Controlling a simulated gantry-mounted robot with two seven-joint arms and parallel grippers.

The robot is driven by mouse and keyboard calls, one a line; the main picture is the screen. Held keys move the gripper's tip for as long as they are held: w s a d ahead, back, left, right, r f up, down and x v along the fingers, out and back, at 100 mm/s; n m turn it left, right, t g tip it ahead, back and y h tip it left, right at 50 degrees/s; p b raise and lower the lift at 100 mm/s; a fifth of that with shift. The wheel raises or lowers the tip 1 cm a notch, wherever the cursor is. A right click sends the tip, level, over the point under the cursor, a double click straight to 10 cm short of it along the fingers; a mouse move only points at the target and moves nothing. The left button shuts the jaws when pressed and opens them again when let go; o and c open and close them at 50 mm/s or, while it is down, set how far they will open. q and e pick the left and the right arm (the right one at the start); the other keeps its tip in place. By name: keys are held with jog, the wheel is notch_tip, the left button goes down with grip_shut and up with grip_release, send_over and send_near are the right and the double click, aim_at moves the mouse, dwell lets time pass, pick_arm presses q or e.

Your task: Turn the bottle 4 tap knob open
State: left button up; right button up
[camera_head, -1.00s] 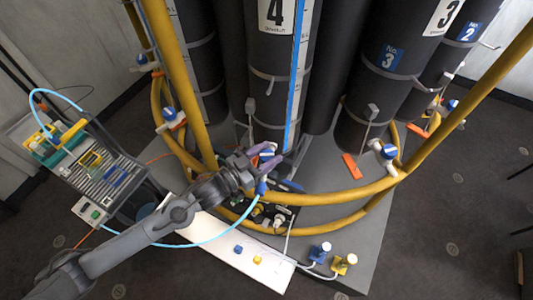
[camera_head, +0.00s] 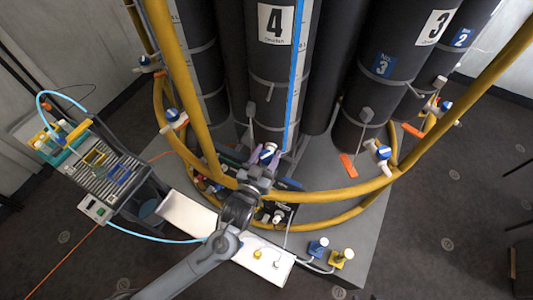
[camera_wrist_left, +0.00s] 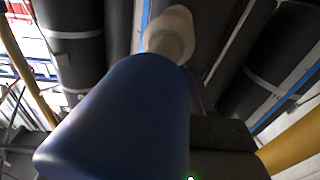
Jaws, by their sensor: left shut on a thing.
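Bottle 4 (camera_head: 272,68) is a tall black cylinder with a white "4" label, at the top middle of the head view. Its tap knob (camera_head: 268,150), blue and white, sits low in front of it, behind the yellow rail. My left gripper (camera_head: 266,158) reaches over the rail and is shut on this knob, its purple fingers at the knob's sides. In the left wrist view a large blue knob (camera_wrist_left: 125,120) fills the middle, with a pale tap part (camera_wrist_left: 170,35) behind it. The fingertips are mostly hidden there. My right gripper is not in view.
The curved yellow rail (camera_head: 330,193) passes close under my left wrist. Bottle 3 (camera_head: 395,70) and its tap stand to the right. A rack with an instrument box (camera_head: 95,209) stands left. A white board (camera_head: 185,212) lies under my arm.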

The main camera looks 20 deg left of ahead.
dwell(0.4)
pick_arm(q)
jog(key=o, duration=0.9)
jog(key=shift+o, duration=0.2)
jog(key=shift+s, duration=0.1)
jog(key=s, duration=1)
jog(key=shift+s, duration=0.3)
